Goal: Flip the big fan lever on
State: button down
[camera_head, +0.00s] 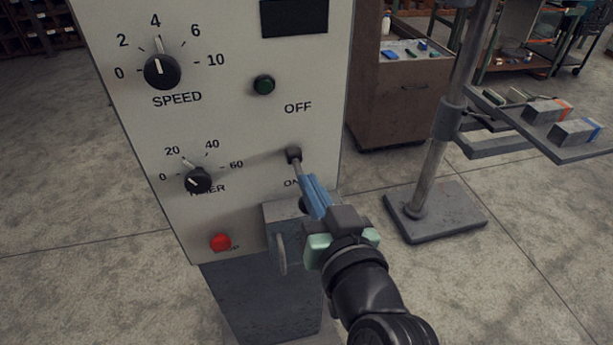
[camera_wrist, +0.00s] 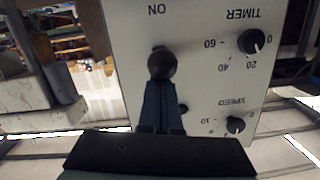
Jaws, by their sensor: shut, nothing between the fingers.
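The lever on the pale control panel has a dark base (camera_head: 293,154) and a grey shaft leaning down and out towards the ON mark, away from OFF. Its dark round knob (camera_head: 304,204) is partly hidden behind my fingers. In the wrist view, which is upside down, the knob (camera_wrist: 162,64) shows just beyond my fingertips, near the ON lettering. My gripper (camera_head: 308,184) has its blue fingers shut and empty, at the lever's shaft. They seem to touch the lever, but contact is not certain. The fingers (camera_wrist: 160,100) also show in the wrist view.
The panel (camera_head: 235,130) carries a speed dial (camera_head: 162,71), a timer dial (camera_head: 198,180), a green button (camera_head: 264,85) and a red button (camera_head: 220,242). A grey box with a handle (camera_head: 282,254) sits below the lever. A metal stand (camera_head: 435,210) with a tray is at the right.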

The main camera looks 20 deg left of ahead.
jog(key=shift+f+t+y+b, duration=0.6)
jog(key=shift+f+b, duration=0.45)
jog(key=shift+b, duration=2.15)
jog(key=shift+f+t+y+b, duration=0.4)
jog(key=shift+f+t+b, duration=0.5)
jog(key=shift+b, duration=2.25)
jog(key=b, duration=0.3)
jog(key=shift+f+t+y+b, duration=0.3)
jog(key=shift+f+t+y, duration=0.05)
jog(key=shift+t+y, duration=0.05)
jog(key=shift+b, duration=0.35)
jog(key=shift+w+a+b, duration=0.1)
jog(key=shift+b, duration=0.55)
jog(key=shift+r, duration=0.15)
